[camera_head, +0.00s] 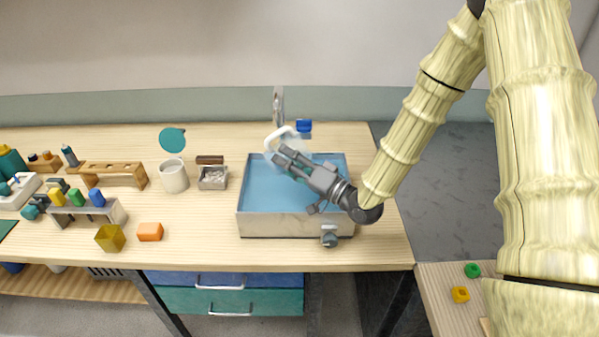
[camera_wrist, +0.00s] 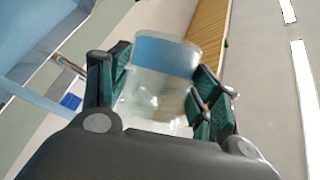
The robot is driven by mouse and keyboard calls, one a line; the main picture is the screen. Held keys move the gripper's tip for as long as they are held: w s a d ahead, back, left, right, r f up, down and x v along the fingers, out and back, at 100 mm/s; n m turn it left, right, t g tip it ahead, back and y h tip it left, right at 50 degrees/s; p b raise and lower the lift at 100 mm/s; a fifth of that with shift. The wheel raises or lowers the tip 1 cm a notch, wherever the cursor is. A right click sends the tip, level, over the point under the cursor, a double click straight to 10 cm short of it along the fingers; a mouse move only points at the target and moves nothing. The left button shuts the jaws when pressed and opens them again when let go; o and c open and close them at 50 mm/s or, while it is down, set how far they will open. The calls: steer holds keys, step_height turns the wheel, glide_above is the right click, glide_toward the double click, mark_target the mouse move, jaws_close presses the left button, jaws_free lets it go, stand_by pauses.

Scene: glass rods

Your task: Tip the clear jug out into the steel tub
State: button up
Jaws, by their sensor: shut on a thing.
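The clear jug (camera_wrist: 160,85) is between the fingers of my gripper (camera_wrist: 157,97), which is shut on it. In the head view the jug (camera_head: 279,137) shows as a pale, see-through shape with a white rim, tilted, over the back left part of the steel tub. My gripper (camera_head: 286,158) reaches in from the right above the tub. A blue band shows through the jug in the wrist view; I cannot tell whether it is liquid. The jug's lower part is hidden by my gripper.
A tap (camera_head: 278,104) stands behind the tub, with a blue block (camera_head: 304,126) beside it. Left of the tub are a small grey box (camera_head: 213,178), a white mug (camera_head: 174,177) and an orange block (camera_head: 150,231). Racks with coloured pieces stand farther left.

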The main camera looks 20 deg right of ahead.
steer(key=n+g+y, duration=0.2)
steer(key=y, duration=0.1)
steer(key=shift+s+r+g, duration=0.15)
steer(key=shift+r+g, duration=0.2)
steer(key=shift+g, duration=0.05)
steer(key=g, duration=0.1)
steer(key=n+g+y, duration=0.1)
steer(key=s+n+g+y, duration=0.1)
steer(key=shift+d, duration=0.3)
steer(key=shift+s+d+f+n+g+y, duration=0.25)
steer(key=shift+s+d+n+g+y, duration=0.3)
steer(key=shift+g, duration=0.5)
steer(key=shift+s+d+f+n+g+y, duration=0.3)
steer(key=shift+n+g, duration=0.4)
steer(key=shift+g, duration=0.3)
steer(key=shift+s+d+f+n+g+y, duration=0.35)
steer(key=shift+n+g, duration=0.3)
steer(key=shift+g, duration=0.4)
steer(key=shift+s+r, duration=0.1)
